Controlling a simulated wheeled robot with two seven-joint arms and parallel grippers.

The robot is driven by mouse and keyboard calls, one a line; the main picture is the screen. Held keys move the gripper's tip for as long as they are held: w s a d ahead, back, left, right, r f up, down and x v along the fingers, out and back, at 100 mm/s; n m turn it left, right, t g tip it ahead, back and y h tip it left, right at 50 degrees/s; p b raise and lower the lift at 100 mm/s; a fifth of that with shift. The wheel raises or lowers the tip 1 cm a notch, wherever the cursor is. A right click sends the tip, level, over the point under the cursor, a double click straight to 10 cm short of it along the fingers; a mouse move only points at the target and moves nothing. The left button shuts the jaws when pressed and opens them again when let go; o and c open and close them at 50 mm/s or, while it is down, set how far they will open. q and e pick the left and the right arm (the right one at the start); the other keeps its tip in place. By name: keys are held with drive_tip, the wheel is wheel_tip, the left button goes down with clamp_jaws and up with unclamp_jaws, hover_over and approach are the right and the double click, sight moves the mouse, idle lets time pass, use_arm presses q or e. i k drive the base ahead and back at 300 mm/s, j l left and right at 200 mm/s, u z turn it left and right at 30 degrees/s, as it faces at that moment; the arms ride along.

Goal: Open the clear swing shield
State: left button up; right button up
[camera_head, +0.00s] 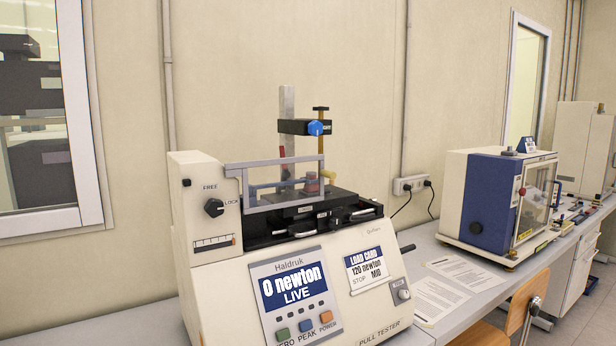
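The pull tester (290,270) is a cream machine on the bench, with a screen reading 0 newton LIVE. A pale grey frame (272,163) stands upright on its top, across the front of the clamp area. It looks like the edge of the clear swing shield; the see-through pane itself is hard to make out. Behind it are red and blue parts and a post with a black arm and blue knob (316,128). A black dial (214,208) marked FREE and LOCK is on the left panel beside the frame. Neither of my grippers is in view.
A blue and cream cabinet with a clear front door (537,196) stands farther right on the bench. Printed sheets (438,299) lie between the machines. A wall socket with cables (410,185) is behind.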

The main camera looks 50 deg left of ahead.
sight(237, 168)
drive_tip(key=u, duration=0.45)
drive_tip(key=i+u, duration=0.15)
drive_tip(key=u, duration=0.3)
drive_tip(key=l+u, duration=0.1)
drive_tip(key=u, duration=0.4)
drive_tip(key=i+l+u, duration=0.1)
drive_tip(key=u, duration=0.35)
drive_tip(key=i+l+u, duration=0.25)
drive_tip(key=l+u, duration=0.2)
drive_tip(key=l, duration=0.3)
drive_tip(key=i+l+u, duration=0.15)
drive_tip(key=l+u, duration=0.3)
drive_tip(key=l, duration=0.3)
drive_tip(key=l+u, duration=0.45)
drive_tip(key=l, duration=0.35)
drive_tip(key=k+l, duration=0.1)
drive_tip(key=l, duration=0.35)
drive_tip(key=k+l, duration=0.15)
drive_tip(key=l, duration=0.25)
